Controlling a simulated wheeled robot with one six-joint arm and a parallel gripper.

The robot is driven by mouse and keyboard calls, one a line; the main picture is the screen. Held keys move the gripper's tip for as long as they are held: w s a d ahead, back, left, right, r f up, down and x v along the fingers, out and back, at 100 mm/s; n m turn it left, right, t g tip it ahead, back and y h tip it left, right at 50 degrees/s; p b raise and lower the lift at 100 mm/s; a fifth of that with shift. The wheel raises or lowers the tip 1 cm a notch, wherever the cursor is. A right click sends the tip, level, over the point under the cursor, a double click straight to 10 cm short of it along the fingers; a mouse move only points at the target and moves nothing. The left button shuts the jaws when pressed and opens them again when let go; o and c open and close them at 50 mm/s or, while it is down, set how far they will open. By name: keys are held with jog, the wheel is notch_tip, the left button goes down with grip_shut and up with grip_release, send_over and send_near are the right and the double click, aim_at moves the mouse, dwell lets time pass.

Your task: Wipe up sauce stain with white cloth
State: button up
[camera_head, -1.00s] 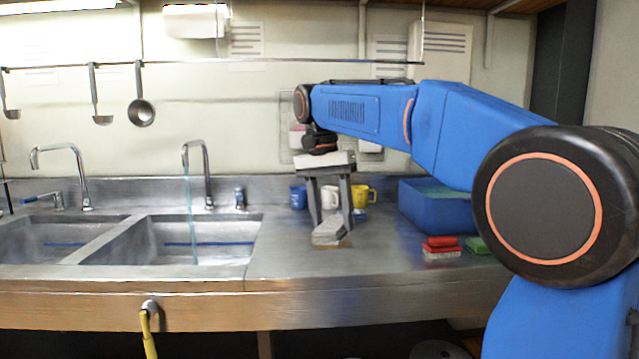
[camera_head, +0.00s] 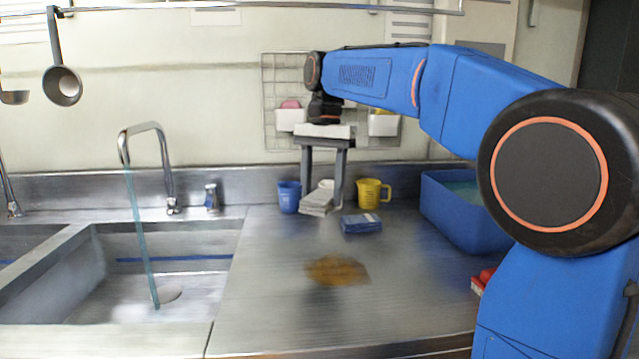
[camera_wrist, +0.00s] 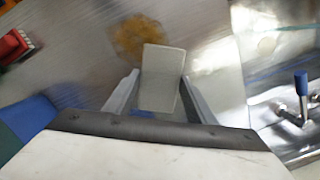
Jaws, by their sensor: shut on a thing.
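My gripper (camera_head: 322,190) is shut on the pale grey-white folded cloth (camera_head: 318,203), which hangs between its fingers. In the wrist view the cloth (camera_wrist: 160,80) lies between the two fingers. The brown-orange sauce stain (camera_head: 338,270) is on the steel counter in front of the cloth, nearer the counter's front edge, and is uncovered in the head view. The stain also shows in the wrist view (camera_wrist: 140,38), just beyond the cloth's end. I cannot tell whether the cloth touches the counter.
A folded blue cloth (camera_head: 361,223) lies right of my gripper. A blue cup (camera_head: 289,197), a yellow mug (camera_head: 373,194) and a partly hidden white cup stand behind. A sink (camera_head: 165,265) with running water is left.

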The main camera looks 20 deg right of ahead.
jog(key=shift+f, duration=2.5)
